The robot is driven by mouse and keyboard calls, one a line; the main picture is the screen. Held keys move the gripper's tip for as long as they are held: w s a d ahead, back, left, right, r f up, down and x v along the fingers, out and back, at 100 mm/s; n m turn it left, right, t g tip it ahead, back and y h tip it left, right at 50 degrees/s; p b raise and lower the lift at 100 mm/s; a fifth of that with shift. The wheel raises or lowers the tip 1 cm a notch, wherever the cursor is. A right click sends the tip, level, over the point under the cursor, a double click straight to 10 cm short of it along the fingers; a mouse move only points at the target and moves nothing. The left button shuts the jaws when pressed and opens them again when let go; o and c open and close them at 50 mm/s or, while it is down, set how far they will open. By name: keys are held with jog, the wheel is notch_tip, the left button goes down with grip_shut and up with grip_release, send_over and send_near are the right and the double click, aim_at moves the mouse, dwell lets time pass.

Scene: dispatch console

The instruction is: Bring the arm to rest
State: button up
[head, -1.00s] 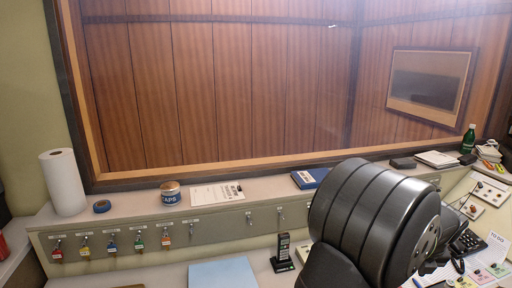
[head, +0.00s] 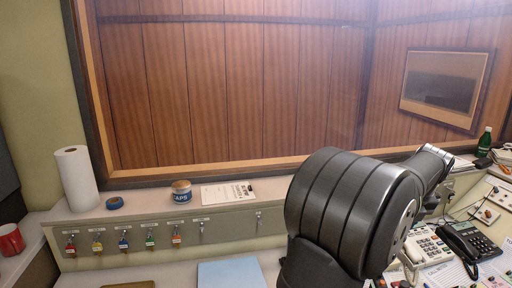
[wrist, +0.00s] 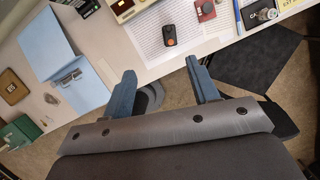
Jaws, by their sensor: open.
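My gripper (wrist: 158,85) shows in the wrist view with its two blue-grey fingers spread apart and nothing between them. It is open and hangs beyond the front edge of the desk (wrist: 150,70), over the floor. In the head view my dark arm (head: 350,215) stands large in front of the right part of the console. The gripper itself cannot be made out there.
In the wrist view a light blue folder (wrist: 52,50), a small black fob (wrist: 171,41) and a green box (wrist: 18,131) lie nearby. In the head view, telephones (head: 470,243) stand right of my arm. A paper roll (head: 76,178) and tin (head: 181,192) stand on the left ledge.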

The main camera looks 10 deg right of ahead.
jog(key=w+a+n, duration=0.1)
jog(key=w+a, duration=0.2)
jog(key=w, duration=0.3)
jog(key=shift+a, duration=0.4)
jog(key=shift+o, duration=0.5)
